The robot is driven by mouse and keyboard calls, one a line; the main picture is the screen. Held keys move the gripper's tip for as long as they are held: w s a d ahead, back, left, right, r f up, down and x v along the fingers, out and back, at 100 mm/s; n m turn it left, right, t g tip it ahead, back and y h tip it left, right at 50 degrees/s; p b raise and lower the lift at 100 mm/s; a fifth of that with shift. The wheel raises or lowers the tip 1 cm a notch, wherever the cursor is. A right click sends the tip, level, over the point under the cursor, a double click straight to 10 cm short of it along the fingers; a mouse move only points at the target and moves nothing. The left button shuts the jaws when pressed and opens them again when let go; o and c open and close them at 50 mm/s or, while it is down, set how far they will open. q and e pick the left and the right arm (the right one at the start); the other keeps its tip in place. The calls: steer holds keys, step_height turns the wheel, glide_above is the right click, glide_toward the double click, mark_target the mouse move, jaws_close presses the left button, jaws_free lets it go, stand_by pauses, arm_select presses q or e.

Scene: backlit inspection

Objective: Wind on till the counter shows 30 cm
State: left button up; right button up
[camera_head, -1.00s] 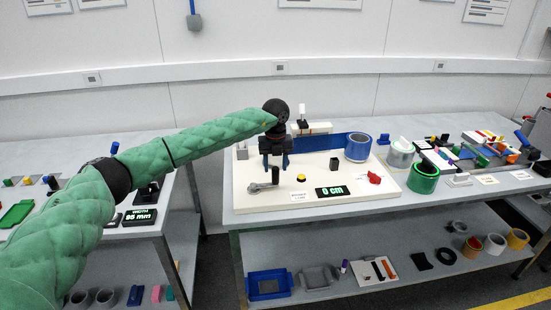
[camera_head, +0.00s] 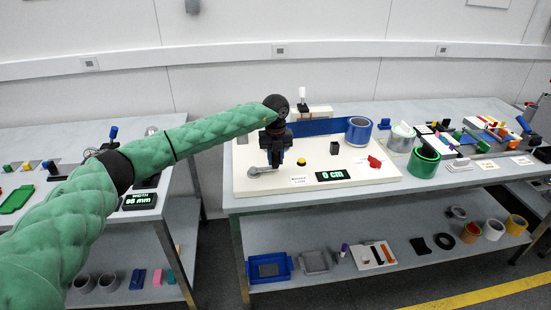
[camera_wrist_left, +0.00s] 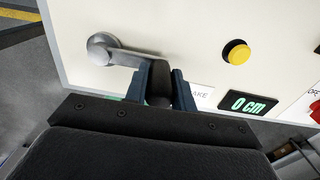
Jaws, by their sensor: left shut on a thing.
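The grey metal crank (camera_head: 256,171) sits at the front left of the white winding board (camera_head: 378,182). In the left wrist view, its hub (camera_wrist_left: 101,46) is at upper left and its arm runs right to the handle. My left gripper (camera_head: 275,160) is shut on the crank's handle; its blue fingers (camera_wrist_left: 162,82) stand either side of it and partly hide it. The counter (camera_head: 332,175) reads 0 cm, and it reads the same in the left wrist view (camera_wrist_left: 249,104). A blue band (camera_head: 316,127) runs along the board's back to a blue roll (camera_head: 358,130). My right gripper is not in view.
A yellow button (camera_head: 302,161), a small black block (camera_head: 334,149) and a red piece (camera_head: 374,162) stand on the board right of the crank. A green roll (camera_head: 424,161) stands just right of the board. The board's front strip is mostly clear.

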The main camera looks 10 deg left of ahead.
arm_select(q)
steer(key=shift+s+d, duration=0.15)
steer(key=shift+s, duration=1.5)
steer(key=shift+s, duration=0.15)
steer(key=shift+s+a, duration=0.3)
steer(key=shift+s, duration=0.45)
steer(key=shift+s+a, duration=0.3)
steer(key=shift+s, duration=0.4)
steer(key=shift+a, duration=0.1)
steer(key=shift+s+a+r, duration=0.1)
steer(key=shift+s+a, duration=0.95)
steer(key=shift+s, duration=0.1)
